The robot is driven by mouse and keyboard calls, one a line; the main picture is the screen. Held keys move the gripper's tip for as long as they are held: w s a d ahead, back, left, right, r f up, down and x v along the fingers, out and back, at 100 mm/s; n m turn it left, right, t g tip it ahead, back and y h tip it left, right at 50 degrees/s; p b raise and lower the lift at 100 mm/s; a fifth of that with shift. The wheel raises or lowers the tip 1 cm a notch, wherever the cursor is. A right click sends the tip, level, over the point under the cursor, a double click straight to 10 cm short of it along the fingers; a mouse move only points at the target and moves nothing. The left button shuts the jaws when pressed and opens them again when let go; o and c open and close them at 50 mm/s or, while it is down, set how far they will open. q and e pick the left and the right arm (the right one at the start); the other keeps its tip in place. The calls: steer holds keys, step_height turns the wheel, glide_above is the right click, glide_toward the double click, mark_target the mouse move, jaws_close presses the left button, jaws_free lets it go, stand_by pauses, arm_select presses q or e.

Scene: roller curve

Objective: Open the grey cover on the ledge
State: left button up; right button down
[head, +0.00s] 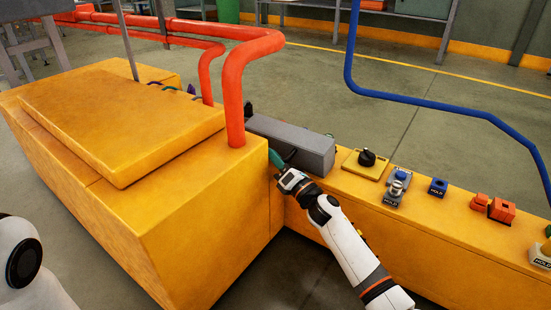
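The grey cover (292,140) is a long box-shaped lid on the yellow ledge (350,190), just right of the red pipe. It looks closed. My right gripper (274,164) is at the cover's near left side, by the corner where the ledge meets the large yellow block. A teal piece shows at its tip, close to the cover; I cannot tell whether they touch. The fingers are too small and partly hidden to judge their opening. Of my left arm only a white part shows at the lower left; its gripper is out of view.
A large yellow block (180,210) fills the left, with red pipes (236,90) rising from it. Right of the cover, the ledge carries a black knob (367,157), blue buttons (401,174) and orange blocks (500,210). A blue pipe (430,105) runs behind.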

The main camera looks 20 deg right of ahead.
mark_target(280, 145)
steer(key=r+m+p, duration=0.1)
steer(key=p, duration=0.1)
steer(key=r+m+p, duration=0.1)
steer(key=p, duration=0.1)
steer(key=w+d+r+h+p, duration=0.1)
steer(key=p, duration=0.1)
steer(key=shift+d+r+m, duration=0.1)
steer(key=shift+r+m, duration=0.1)
steer(key=shift+m, duration=0.2)
steer(key=shift+d+m+h+p, duration=0.15)
steer(key=shift+m+h+p, duration=0.2)
steer(key=shift+p, duration=0.35)
steer(key=shift+w, duration=0.1)
steer(key=c, duration=1.7)
jaws_free()
